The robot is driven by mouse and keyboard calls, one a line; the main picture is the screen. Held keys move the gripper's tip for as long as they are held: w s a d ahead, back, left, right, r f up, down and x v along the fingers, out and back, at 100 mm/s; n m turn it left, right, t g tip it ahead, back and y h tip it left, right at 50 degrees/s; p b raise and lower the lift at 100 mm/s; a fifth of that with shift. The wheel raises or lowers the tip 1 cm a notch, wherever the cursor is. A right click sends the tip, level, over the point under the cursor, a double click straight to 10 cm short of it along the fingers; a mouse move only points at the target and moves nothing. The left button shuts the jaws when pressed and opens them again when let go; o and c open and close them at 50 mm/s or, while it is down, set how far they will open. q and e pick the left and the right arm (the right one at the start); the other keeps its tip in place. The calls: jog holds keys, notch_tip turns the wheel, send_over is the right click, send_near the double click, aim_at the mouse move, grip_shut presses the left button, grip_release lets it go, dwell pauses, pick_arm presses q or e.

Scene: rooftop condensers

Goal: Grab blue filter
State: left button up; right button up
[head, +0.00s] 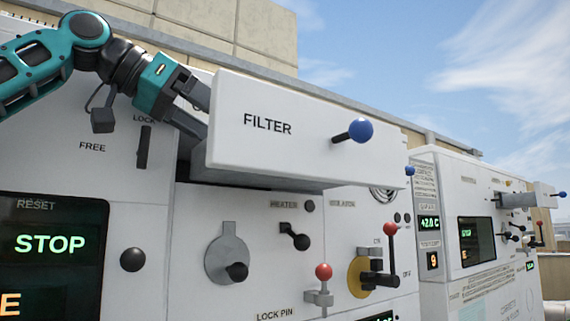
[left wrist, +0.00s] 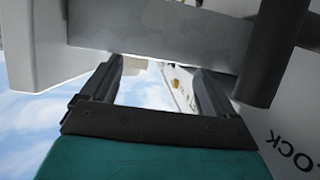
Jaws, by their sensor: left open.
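The white drawer marked FILTER (head: 290,125) stands pulled out from the near condenser panel, with a blue ball knob (head: 360,130) on its front. No blue filter shows; the drawer's inside is hidden from this low angle. My left gripper (head: 205,115) is at the drawer's left side, near its front edge. In the left wrist view, my left gripper (left wrist: 160,70) has its fingers apart with nothing between them, and the drawer's grey side (left wrist: 160,38) spans just beyond the tips. I cannot tell whether they touch it. My right gripper is not in view.
A dark lock handle (head: 144,146) sticks out left of the drawer and looms close in the left wrist view (left wrist: 270,50). Below are a red-knobbed lever (head: 323,272) and other controls. A second condenser (head: 470,230) stands at right. Open sky is above.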

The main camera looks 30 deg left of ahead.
pick_arm(q)
jog(key=shift+x, duration=3.1)
jog(key=shift+c, duration=0.3)
jog(key=c, duration=1)
jog(key=shift+r, duration=5)
